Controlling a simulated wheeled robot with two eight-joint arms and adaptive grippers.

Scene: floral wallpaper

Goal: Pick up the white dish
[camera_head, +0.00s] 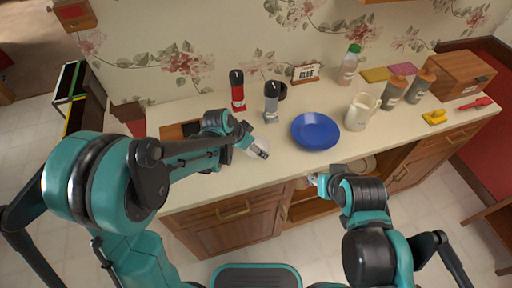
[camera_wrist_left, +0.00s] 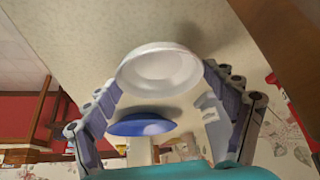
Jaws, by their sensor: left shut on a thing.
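The white dish (camera_wrist_left: 158,68) is a small round bowl between the two fingers of my left gripper (camera_wrist_left: 160,80) in the left wrist view. The fingers press on its opposite sides, so the gripper is shut on it. In the head view my left gripper (camera_head: 255,148) is over the counter, left of the blue plate, and the dish is largely hidden there. I cannot tell whether the dish touches the counter. My right gripper (camera_head: 314,180) is by the counter's front edge, near the open cabinet; its fingers are too small to read.
The blue plate (camera_head: 315,131) lies right of my left gripper. A cream jug (camera_head: 360,112), more bottles and a wooden box (camera_head: 462,75) stand to the right.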

